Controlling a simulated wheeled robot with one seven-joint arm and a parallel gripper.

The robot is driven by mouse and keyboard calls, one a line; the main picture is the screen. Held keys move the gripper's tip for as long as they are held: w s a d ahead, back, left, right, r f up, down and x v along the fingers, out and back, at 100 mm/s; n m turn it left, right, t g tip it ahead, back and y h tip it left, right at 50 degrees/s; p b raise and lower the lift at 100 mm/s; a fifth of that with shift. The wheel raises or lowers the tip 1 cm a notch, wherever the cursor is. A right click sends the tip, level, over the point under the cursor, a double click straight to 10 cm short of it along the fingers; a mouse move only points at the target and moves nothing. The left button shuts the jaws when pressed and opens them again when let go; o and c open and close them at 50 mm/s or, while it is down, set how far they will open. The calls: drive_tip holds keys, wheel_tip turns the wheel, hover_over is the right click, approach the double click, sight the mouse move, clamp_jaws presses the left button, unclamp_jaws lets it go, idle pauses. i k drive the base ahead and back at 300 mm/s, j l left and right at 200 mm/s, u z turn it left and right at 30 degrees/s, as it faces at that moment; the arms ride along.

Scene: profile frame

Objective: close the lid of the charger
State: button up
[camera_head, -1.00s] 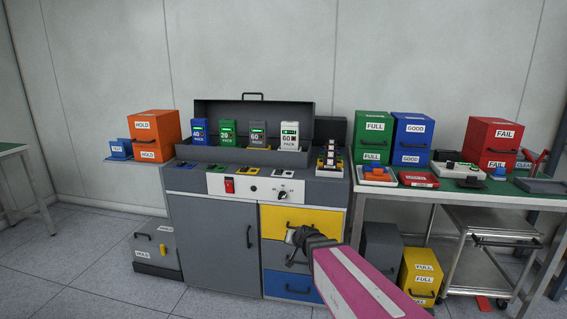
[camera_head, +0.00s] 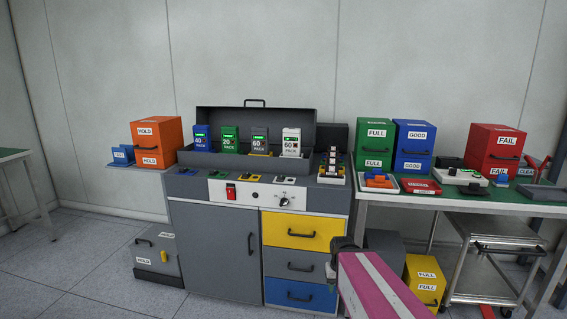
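The charger (camera_head: 262,190) is a grey cabinet with a long open box on its top. Its dark grey lid (camera_head: 225,116) stands raised at the back, with a black handle (camera_head: 255,102) on its upper edge. A blue pack (camera_head: 203,141), a green pack (camera_head: 230,141), a grey pack (camera_head: 260,143) and a white pack (camera_head: 291,144) stand upright in the box in front of the lid. My gripper (camera_head: 331,268) is low in front of the cabinet's right edge, well below and apart from the lid. My pink arm link partly hides it, and its fingers are unclear.
Yellow, grey and blue drawers (camera_head: 302,232) fill the cabinet's right front. A small rack (camera_head: 333,168) stands on its top right. A green-topped table (camera_head: 450,192) with boxes and trays stands to the right. An orange HOLD box (camera_head: 157,142) stands left. Floor shows at lower left.

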sight(278, 119)
drive_tip(key=i+j+u, duration=0.3)
drive_tip(key=j, duration=0.35)
drive_tip(key=i+j+u, duration=0.35)
drive_tip(key=i+j, duration=0.2)
